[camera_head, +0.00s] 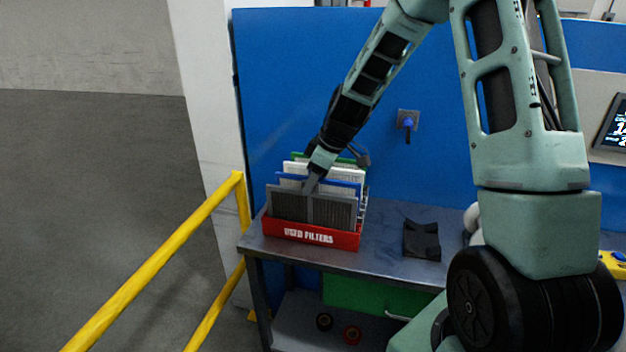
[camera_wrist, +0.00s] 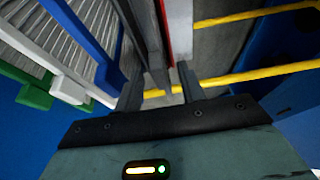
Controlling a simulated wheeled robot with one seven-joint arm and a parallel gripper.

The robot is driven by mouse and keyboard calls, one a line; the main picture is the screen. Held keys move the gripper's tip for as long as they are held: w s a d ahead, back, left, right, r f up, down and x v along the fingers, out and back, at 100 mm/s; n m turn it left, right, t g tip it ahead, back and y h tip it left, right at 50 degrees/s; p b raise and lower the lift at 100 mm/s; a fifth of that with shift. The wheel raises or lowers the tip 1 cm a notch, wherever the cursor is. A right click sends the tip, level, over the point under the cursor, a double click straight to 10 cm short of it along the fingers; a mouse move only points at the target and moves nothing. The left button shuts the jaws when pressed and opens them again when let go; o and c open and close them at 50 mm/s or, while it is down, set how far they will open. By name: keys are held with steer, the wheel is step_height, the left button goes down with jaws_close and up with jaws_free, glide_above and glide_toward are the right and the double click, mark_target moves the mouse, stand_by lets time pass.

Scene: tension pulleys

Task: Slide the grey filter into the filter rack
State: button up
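The grey filter (camera_head: 290,208) stands upright in the front of the red filter rack (camera_head: 311,236), which is marked "USED FILTERS". The grey filter also shows edge-on in the wrist view (camera_wrist: 147,40), beside the rack's red edge (camera_wrist: 165,22). My gripper (camera_head: 311,188) is at the top edge of the grey filter. In the wrist view my gripper (camera_wrist: 160,85) has its two fingers apart, one on each side of the filter's grey top part, with gaps visible. The fingertips' exact depth along the filter is hard to tell.
Blue (camera_head: 345,184), white (camera_head: 340,172) and green (camera_head: 300,155) framed filters stand behind the grey one. A black holder (camera_head: 421,240) lies on the grey table (camera_head: 385,256) to the right. A yellow railing (camera_head: 160,257) runs at left; a blue panel (camera_head: 300,80) stands behind.

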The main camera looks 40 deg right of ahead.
steer(key=shift+r, duration=0.1)
steer(key=b+v, duration=0.2)
steer(key=v, duration=1.5)
steer(key=shift+b, duration=0.35)
steer(key=shift+s, duration=0.15)
